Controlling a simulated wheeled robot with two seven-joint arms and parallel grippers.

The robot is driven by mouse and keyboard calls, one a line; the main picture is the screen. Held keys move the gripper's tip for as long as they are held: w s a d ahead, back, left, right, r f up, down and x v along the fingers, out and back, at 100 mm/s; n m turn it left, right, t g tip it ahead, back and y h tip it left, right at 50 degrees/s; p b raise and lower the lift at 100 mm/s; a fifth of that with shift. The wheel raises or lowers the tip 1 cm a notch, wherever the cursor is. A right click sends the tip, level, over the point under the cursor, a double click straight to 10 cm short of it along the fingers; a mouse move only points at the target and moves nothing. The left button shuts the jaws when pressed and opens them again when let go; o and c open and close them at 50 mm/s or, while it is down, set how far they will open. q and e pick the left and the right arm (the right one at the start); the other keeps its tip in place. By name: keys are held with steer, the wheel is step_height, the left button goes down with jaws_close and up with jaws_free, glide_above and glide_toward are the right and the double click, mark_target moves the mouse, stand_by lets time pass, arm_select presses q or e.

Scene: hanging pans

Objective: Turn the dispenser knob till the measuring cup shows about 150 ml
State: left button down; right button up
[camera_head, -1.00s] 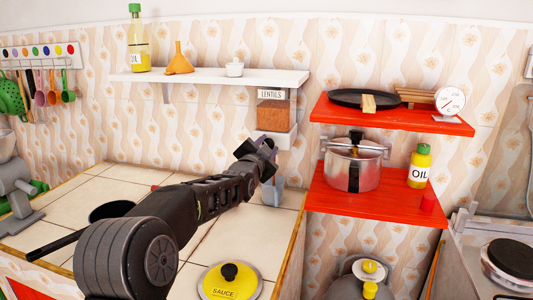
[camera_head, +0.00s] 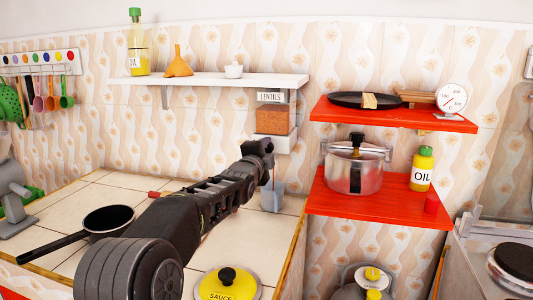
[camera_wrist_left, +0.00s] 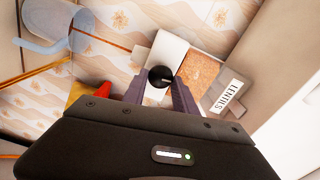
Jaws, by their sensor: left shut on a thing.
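The lentils dispenser (camera_head: 273,119) hangs under the left end shelf, with brown lentils behind its clear front and a white lower part. In the left wrist view its lentil window (camera_wrist_left: 203,70) lies beside the label. My left gripper (camera_head: 262,148) is in front of the dispenser's lower part. In the left wrist view its two fingers are shut on a round black knob (camera_wrist_left: 160,77). The translucent bluish measuring cup (camera_head: 272,197) stands on the tiled counter below; it also shows in the left wrist view (camera_wrist_left: 55,30). Its marks and fill cannot be read. My right gripper is out of view.
A white shelf (camera_head: 210,80) above carries an oil bottle, an orange funnel and a small white cup. A red shelf (camera_head: 375,203) at the right holds a pot and oil. A black pan (camera_head: 108,219) and a sauce lid (camera_head: 228,284) lie near my left arm.

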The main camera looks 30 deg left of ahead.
arm_select(q)
steer(key=shift+f, duration=0.1)
steer(key=c, duration=1)
jaws_free()
steer(key=shift+s+d, duration=0.2)
steer(key=shift+s, duration=0.35)
steer(key=v, duration=0.6)
steer(key=shift+s+p, duration=0.3)
steer(key=shift+p, duration=0.05)
